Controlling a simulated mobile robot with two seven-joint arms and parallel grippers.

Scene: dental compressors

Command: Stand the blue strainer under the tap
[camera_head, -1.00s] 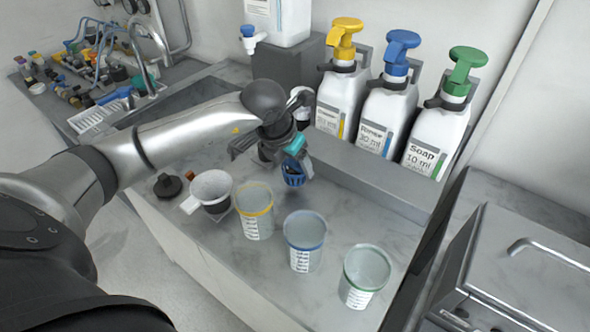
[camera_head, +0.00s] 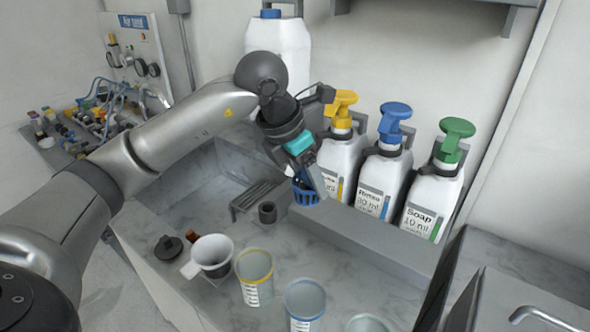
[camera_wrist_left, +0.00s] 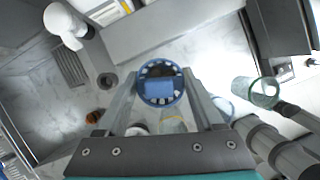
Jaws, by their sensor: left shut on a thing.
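My left gripper (camera_head: 312,188) is shut on the blue strainer (camera_head: 306,193), a small slotted basket. The gripper holds it in the air in front of the pump bottles. In the left wrist view the strainer (camera_wrist_left: 160,84) sits between the two fingers, its round slotted rim towards the camera. The large white canister (camera_head: 292,45) stands at the back. Its tap is hidden behind my left arm in the head view. A white rounded part (camera_wrist_left: 64,20) shows at the upper left of the wrist view; I cannot tell if it is the tap. My right gripper is not in view.
A slotted grille (camera_head: 252,198) and a dark ring (camera_head: 267,212) lie left of the strainer. A white funnel (camera_head: 211,252), yellow-rimmed cup (camera_head: 254,275), blue-rimmed cup (camera_head: 304,302) and green-rimmed cup (camera_head: 368,324) line the front. Pump bottles (camera_head: 384,175) stand along the back ledge.

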